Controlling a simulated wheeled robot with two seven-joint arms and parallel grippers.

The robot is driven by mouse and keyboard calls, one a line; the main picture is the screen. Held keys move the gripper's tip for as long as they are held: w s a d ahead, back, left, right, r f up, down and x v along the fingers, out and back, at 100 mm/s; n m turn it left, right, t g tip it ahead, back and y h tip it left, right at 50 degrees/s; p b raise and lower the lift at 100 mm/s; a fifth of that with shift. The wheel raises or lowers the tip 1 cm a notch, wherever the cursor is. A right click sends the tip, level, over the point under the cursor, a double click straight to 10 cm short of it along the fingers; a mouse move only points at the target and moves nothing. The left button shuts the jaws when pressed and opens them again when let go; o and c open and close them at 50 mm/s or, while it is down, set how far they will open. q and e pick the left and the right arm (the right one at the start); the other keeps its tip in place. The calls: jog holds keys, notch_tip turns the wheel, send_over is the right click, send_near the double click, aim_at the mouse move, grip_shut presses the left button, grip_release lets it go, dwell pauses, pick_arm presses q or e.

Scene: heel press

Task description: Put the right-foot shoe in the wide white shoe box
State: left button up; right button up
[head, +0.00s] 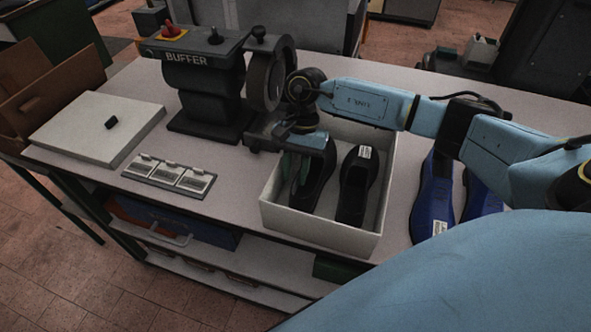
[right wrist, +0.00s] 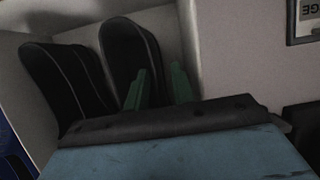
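The wide white shoe box (head: 318,228) stands open on the table. Two black shoes lie in it side by side: a left one (head: 322,178) and a right one (head: 353,190) with a white label. Both also show in the right wrist view, as one shoe (right wrist: 130,55) close to the fingers and another (right wrist: 65,85) farther left. My right gripper (head: 293,168) reaches down into the box at the left shoe. Its green fingers (right wrist: 160,88) stand apart, with a gap between them, one overlapping the shoe's edge; contact is unclear. My left gripper is out of view.
A pair of blue shoes (head: 434,198) stands right of the box. A white lid-like slab (head: 85,135) with a small black object lies at the left. Label cards (head: 168,176) lie in front of the buffer machine (head: 200,85). Bare table shows left of the box.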

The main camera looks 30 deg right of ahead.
jog(key=shift+r+p, duration=0.5)
jog(key=shift+p, duration=0.15)
jog(key=shift+r+p, duration=0.35)
jog(key=shift+p, duration=0.15)
jog(key=b+v, duration=0.3)
jog(key=v, duration=0.8)
jog(key=shift+d+r+b, duration=0.15)
jog(key=shift+r+b, duration=0.05)
jog(key=shift+b, duration=0.1)
jog(key=shift+w, duration=0.1)
